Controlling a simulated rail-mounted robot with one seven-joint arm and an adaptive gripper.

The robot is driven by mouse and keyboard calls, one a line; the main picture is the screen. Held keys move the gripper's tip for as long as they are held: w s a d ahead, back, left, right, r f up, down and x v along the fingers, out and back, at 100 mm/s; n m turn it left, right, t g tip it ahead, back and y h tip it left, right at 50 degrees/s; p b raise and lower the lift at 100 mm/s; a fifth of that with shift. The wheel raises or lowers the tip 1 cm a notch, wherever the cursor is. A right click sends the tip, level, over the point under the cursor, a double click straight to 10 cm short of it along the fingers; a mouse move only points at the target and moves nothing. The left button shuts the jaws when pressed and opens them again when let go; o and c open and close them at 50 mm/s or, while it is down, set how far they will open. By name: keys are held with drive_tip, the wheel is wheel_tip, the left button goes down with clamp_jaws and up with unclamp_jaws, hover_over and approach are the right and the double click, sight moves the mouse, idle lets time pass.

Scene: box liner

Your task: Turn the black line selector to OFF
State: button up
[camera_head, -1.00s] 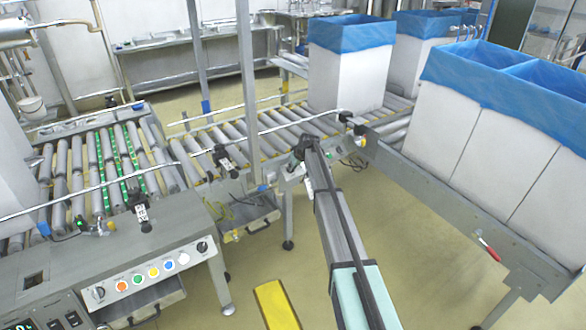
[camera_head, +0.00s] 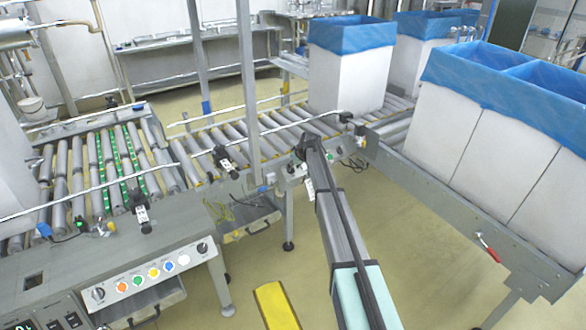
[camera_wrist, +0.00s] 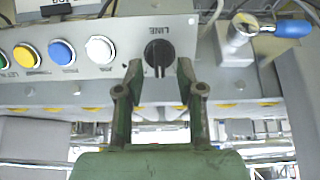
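The black line selector (camera_wrist: 158,52) is a round black knob under the word LINE on a grey panel in the wrist view. Its raised grip looks about upright in that picture. My gripper (camera_wrist: 160,72) is open, with one green finger at each side of the knob's lower part. I cannot tell whether either finger touches it. In the head view my gripper (camera_head: 307,150) is at the conveyor's near side, and the knob there is hidden or too small to make out.
White (camera_wrist: 99,49), blue (camera_wrist: 62,52) and yellow (camera_wrist: 26,55) buttons sit left of the knob. A blue-handled valve (camera_wrist: 275,27) sticks out at right. Blue-lined boxes (camera_head: 345,75) stand on the rollers. Another button panel (camera_head: 150,272) is at lower left.

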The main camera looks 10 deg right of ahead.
drive_tip(key=v, duration=1)
drive_tip(key=shift+r, duration=0.15)
drive_tip(key=shift+s, duration=0.1)
drive_tip(key=s+f+m+g+h+p, duration=0.1)
drive_tip(key=s+f+m+g, duration=0.1)
drive_tip(key=s+f, duration=0.9)
drive_tip(key=s+a+f+m+g+p, duration=0.15)
drive_tip(key=s+f, duration=0.55)
drive_tip(key=s, duration=0.8)
drive_tip(key=s+f+m+g+h, duration=0.1)
drive_tip(key=s+f+g, duration=0.2)
drive_tip(key=s+f, duration=0.8)
drive_tip(key=s+f+g+p, duration=0.2)
drive_tip(key=s+g+p, duration=0.2)
drive_tip(key=s, duration=4.1)
drive_tip(key=shift+s+a+f+g+h, duration=0.2)
drive_tip(key=shift+a+g+h, duration=0.2)
drive_tip(key=shift+g, duration=0.65)
